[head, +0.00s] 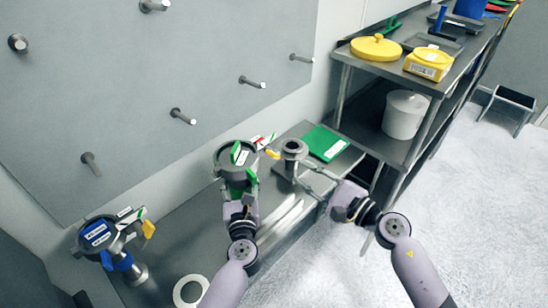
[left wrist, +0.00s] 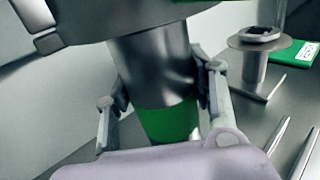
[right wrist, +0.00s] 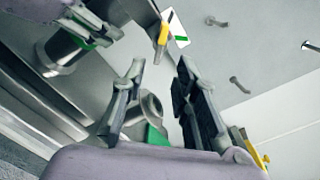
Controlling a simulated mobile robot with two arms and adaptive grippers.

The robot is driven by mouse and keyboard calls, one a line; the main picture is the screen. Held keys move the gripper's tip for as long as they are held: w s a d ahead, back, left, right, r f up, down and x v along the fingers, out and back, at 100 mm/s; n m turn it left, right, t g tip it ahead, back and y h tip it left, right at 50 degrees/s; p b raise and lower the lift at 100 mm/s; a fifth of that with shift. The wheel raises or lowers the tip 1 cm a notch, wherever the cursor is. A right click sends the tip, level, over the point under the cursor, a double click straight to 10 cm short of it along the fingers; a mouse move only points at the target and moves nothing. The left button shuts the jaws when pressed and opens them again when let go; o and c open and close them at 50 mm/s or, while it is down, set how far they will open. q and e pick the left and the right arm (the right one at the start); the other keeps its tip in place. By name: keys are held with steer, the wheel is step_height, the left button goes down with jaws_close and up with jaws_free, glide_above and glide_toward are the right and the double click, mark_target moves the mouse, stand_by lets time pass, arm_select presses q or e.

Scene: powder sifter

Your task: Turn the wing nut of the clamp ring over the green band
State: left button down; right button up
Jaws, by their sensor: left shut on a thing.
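The sifter with the green band (head: 232,160) stands on the low steel bench, with green parts on its lid and a yellow wing-like piece (head: 272,153) at its right; this may be the wing nut. In the left wrist view its metal neck runs down into the green band (left wrist: 168,122). My left gripper (head: 243,188) is shut around this neck and band, one finger on each side (left wrist: 158,85). My right gripper (head: 306,174) is open and empty, right of the sifter. In the right wrist view the yellow piece (right wrist: 162,36) is beyond the spread fingertips (right wrist: 160,72).
A flanged metal pipe piece (head: 293,150) stands close to my right fingers, with a green booklet (head: 328,143) behind it. A blue-banded sifter (head: 100,236) stands left, near a white ring (head: 190,291). Wall pegs (head: 182,116) stick out above. A shelf (head: 365,65) stands at right.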

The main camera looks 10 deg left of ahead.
mark_target(281, 158)
steer(key=x, duration=1)
steer(key=shift+s, duration=0.1)
jaws_close()
